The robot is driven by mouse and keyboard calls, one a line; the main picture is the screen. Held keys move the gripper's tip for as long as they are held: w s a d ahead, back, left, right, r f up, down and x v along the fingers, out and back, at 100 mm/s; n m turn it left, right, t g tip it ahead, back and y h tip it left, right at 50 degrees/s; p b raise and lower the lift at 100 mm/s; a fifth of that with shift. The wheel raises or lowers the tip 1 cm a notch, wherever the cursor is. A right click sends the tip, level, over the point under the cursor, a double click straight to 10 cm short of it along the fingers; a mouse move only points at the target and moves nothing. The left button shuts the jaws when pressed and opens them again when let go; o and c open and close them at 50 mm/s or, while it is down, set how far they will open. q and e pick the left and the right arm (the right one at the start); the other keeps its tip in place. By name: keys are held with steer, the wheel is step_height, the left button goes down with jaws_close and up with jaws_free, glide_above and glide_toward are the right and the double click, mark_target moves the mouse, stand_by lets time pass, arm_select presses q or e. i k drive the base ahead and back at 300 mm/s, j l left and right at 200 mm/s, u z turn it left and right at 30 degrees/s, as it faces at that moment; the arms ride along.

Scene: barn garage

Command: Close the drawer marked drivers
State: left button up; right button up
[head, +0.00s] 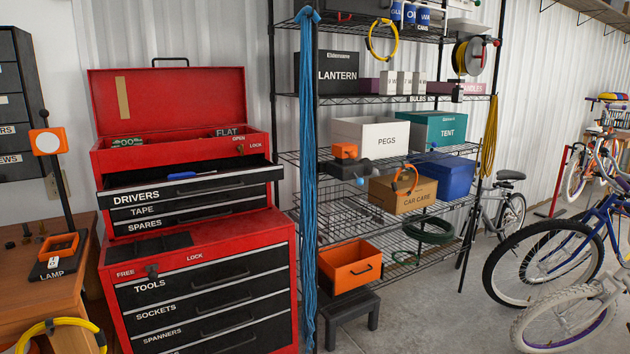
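The drawer marked drivers (222,190) is the top drawer in the upper part of a red tool chest (170,100), left of centre in the head view. It is pulled out, and its dark inside shows above the black front. A blue-handled tool lies in it. The tape and spares drawers below it look shut. The chest's lid is raised. Neither of my grippers is in view.
A wooden bench (25,295) with a lamp (52,250) stands at the left. A wire shelf rack (345,100) with boxes stands right of the chest. An orange bin (345,268) sits on a low black stool. Bicycles (560,240) stand at the far right.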

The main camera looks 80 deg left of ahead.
mark_target(124, 189)
steer(key=u, duration=3.35)
